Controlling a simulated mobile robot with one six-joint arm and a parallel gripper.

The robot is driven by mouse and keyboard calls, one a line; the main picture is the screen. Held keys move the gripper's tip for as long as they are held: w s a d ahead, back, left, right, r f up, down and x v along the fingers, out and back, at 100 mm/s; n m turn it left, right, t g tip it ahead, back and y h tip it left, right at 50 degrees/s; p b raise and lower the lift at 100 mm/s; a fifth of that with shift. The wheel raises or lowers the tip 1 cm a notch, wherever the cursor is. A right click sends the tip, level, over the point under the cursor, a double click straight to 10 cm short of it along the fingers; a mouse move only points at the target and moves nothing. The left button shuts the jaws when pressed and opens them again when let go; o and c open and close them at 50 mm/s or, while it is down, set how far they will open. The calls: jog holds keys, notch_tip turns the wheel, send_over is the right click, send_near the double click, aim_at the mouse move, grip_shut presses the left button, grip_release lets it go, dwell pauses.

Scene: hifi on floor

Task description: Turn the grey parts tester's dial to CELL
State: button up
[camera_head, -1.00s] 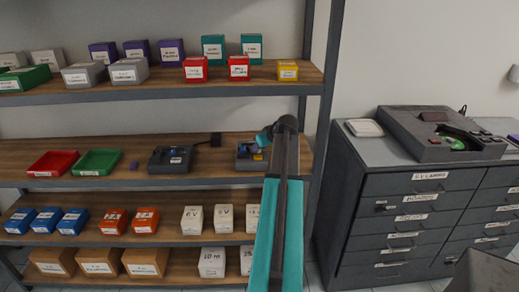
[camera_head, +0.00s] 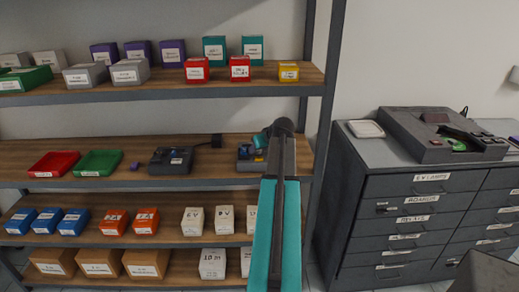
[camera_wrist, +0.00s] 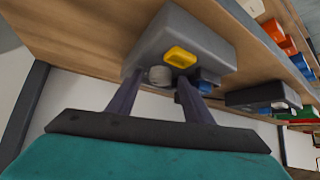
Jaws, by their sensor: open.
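The grey tester (camera_wrist: 205,35) fills the upper middle of the wrist view, on the wooden shelf. Its face carries a yellow part (camera_wrist: 180,57), a round grey dial (camera_wrist: 160,75) and a blue part (camera_wrist: 207,82). My gripper (camera_wrist: 157,82) is open, with its two dark fingers reaching toward the tester's face. The dial shows between the fingertips; I cannot tell whether they touch it. The dial's markings and setting are not readable. In the head view the tester (camera_head: 245,163) sits at the right of the middle shelf, partly hidden by my arm.
A second, dark device (camera_head: 171,160) stands left of the tester, with red (camera_head: 53,164) and green (camera_head: 98,163) trays farther left. Labelled boxes fill the other shelves. A drawer cabinet (camera_head: 420,215) stands at the right, beyond the shelf post (camera_head: 325,100).

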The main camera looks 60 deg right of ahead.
jog(key=b+v, duration=0.2)
jog(key=v, duration=1.1)
jog(key=shift+s+a+r+b, duration=0.2)
jog(key=shift+a+r+b, duration=0.05)
jog(key=shift+b, duration=0.1)
